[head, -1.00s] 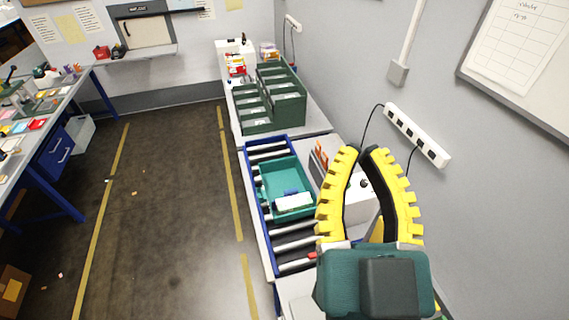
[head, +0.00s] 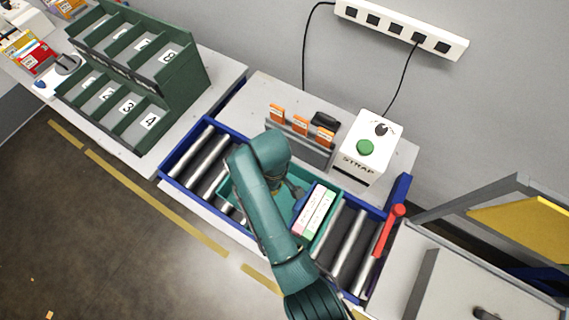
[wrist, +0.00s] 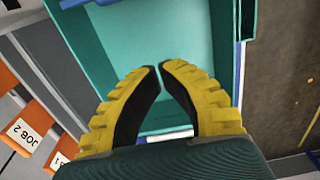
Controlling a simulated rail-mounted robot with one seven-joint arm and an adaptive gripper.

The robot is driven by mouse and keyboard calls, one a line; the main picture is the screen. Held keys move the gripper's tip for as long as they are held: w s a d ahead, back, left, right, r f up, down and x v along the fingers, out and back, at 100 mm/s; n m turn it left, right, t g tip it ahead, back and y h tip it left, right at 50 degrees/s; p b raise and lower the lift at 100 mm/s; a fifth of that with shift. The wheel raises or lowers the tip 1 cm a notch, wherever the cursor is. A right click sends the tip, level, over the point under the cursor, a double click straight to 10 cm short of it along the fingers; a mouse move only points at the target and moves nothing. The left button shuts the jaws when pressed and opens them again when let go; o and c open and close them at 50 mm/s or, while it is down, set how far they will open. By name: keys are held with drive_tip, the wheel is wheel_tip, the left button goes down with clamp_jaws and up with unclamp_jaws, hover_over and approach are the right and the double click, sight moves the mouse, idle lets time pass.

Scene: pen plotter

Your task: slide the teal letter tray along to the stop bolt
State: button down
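The teal letter tray (head: 333,240) sits on the roller conveyor, around its middle, with a light bundle of strips (head: 314,210) in its right part. In the wrist view its teal floor (wrist: 205,35) and walls fill the upper middle. A red bolt handle (head: 390,231), which looks like the stop bolt, stands at the conveyor's right end, with bare rollers between it and the tray. My gripper (wrist: 160,66) is over or inside the tray, its yellow-and-black fingertips nearly together with nothing seen between them. Whether it touches the tray is unclear.
The conveyor has blue side rails (head: 183,150). Behind it are a rack of orange job cards (head: 300,125) and a white STRAP box (head: 367,148) with a green button. A green numbered sorter (head: 140,80) stands left. A grey machine (head: 480,275) stands right of the bolt.

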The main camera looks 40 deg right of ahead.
approach(289, 208)
drive_tip(key=w+f, duration=0.1)
drive_tip(key=w, duration=0.1)
drive_tip(key=w+a+f, duration=0.1)
drive_tip(key=shift+w+a+f+b, duration=0.1)
drive_tip(key=shift+w+f+b, duration=0.25)
drive_tip(key=s, duration=0.1)
drive_tip(key=s+p, duration=0.1)
drive_tip(key=d, duration=0.1)
drive_tip(key=shift+s+r, duration=0.25)
drive_tip(key=shift+s, duration=0.15)
drive_tip(key=shift+s+d, duration=0.15)
drive_tip(key=shift+s, duration=0.2)
drive_tip(key=shift+p, duration=0.35)
